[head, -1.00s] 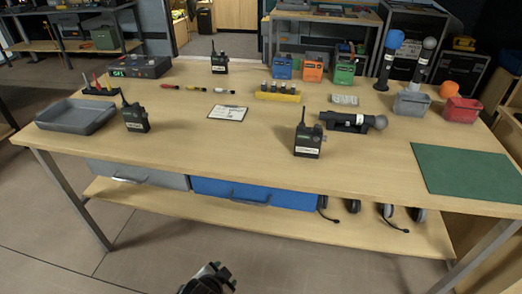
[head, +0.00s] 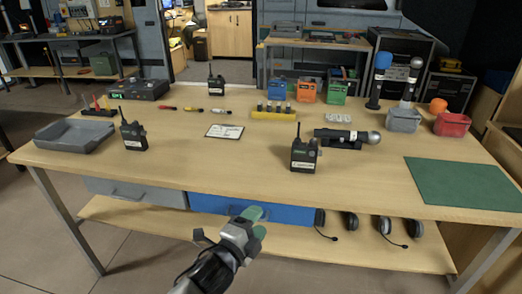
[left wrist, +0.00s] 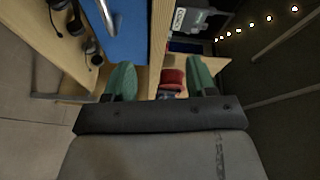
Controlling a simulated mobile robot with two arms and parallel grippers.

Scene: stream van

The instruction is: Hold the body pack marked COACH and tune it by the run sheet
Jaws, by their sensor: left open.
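Three black body packs with antennas and white labels stand on the table: one at the front right (head: 304,157), one at the left (head: 134,135), one at the back (head: 217,86). The labels are too small to read, so I cannot tell which is marked COACH. A white sheet on a dark board (head: 224,131), likely the run sheet, lies flat mid-table. My left gripper (head: 253,222) is in front of the table's front edge, by the blue drawer, apart from every pack. It is open and empty; its green fingers show apart in the left wrist view (left wrist: 161,80). My right gripper is not in view.
A grey tray (head: 75,140) lies at the left, a yellow battery rack (head: 275,114) at the back. A microphone (head: 350,136) lies behind the front-right pack. A green mat (head: 462,181) lies at the right. The front middle of the tabletop is clear. A blue drawer (head: 285,212) hangs below.

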